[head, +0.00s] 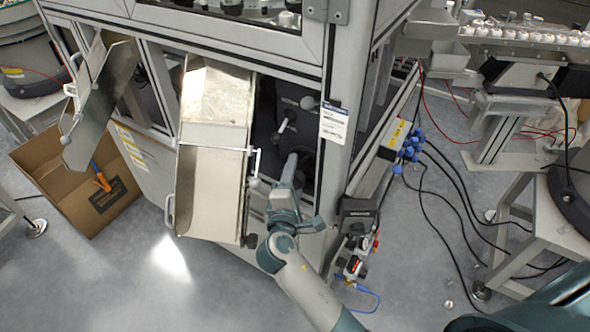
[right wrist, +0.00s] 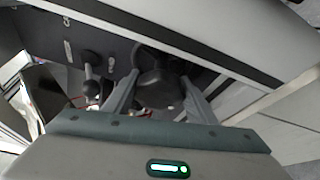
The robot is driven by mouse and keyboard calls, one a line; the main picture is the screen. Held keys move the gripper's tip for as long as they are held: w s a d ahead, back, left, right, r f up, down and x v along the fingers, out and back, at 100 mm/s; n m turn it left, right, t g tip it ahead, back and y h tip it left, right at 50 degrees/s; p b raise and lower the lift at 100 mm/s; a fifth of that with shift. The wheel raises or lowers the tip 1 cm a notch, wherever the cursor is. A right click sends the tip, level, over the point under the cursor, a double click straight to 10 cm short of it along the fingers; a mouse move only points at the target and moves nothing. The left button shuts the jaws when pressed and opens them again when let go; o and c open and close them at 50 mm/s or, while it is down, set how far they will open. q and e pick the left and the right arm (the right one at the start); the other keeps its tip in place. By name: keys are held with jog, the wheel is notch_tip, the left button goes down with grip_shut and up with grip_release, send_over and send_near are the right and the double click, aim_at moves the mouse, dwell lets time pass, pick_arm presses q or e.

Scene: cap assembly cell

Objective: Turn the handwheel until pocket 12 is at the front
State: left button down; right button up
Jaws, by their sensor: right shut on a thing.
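The handwheel (right wrist: 160,88) is a dark, lobed knob on the dark panel of the machine. In the right wrist view it sits between the two fingers of my right gripper (right wrist: 158,98), which is shut on it. In the head view my right gripper (head: 291,165) reaches up to the panel and largely hides the handwheel. The pockets and their numbers cannot be made out in either view. My left gripper is not in view.
A lever with a round dark knob (right wrist: 91,60) stands beside the handwheel. An open metal chute (head: 213,190) hangs left of my right gripper. A cardboard box (head: 70,190) stands on the floor at the left. Cables (head: 440,185) run at the right.

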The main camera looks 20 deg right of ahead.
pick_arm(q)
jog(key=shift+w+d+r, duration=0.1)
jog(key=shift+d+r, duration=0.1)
pick_arm(e)
jog(key=shift+a+f, duration=0.1)
jog(key=shift+f, duration=0.05)
jog(key=o, duration=0.8)
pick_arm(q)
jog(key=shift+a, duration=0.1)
